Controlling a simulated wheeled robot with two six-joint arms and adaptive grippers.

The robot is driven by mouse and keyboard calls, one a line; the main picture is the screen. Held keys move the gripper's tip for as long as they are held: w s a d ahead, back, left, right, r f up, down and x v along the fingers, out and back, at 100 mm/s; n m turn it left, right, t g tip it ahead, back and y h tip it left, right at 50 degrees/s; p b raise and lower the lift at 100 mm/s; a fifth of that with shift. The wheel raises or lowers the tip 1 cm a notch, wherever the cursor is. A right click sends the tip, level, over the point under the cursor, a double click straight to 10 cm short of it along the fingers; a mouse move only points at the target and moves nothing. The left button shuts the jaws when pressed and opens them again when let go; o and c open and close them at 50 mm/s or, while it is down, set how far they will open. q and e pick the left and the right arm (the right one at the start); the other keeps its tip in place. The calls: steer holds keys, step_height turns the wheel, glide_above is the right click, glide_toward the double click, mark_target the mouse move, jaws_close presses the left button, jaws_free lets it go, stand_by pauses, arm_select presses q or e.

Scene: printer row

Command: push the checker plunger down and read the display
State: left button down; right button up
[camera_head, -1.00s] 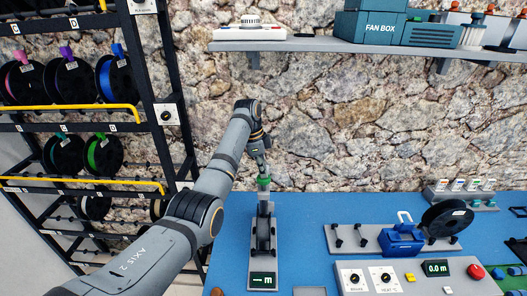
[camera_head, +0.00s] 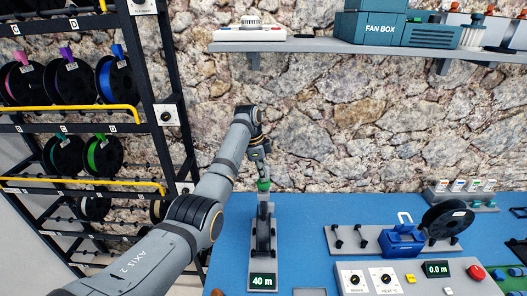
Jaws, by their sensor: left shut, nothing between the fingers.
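The checker (camera_head: 262,262) stands on the blue bench top, a narrow grey fixture with dark rollers or brackets along it. Its display (camera_head: 263,281) at the front end reads "40 m". The green plunger (camera_head: 263,184) is at the top of the checker's post. My left gripper (camera_head: 262,174) is shut and empty, pointing down right at the plunger's top and seemingly touching it. The fingertips are small and hard to make out. My right gripper is not in view.
A spool rack (camera_head: 85,128) stands on the left, close to my left arm. A shelf (camera_head: 320,46) holding a fan box (camera_head: 380,26) hangs above. To the right are a blue device (camera_head: 402,241), a black spool (camera_head: 447,219) and a control panel (camera_head: 420,281).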

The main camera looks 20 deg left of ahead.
arm_select(q)
step_height(320, 180, up, 3)
steer(key=shift+f+p, duration=0.1)
steer(key=shift+p, duration=1.1)
step_height(320, 180, up, 3)
steer(key=shift+r+p, duration=0.1)
steer(key=shift+p, duration=1.05)
steer(key=shift+r, duration=0.95)
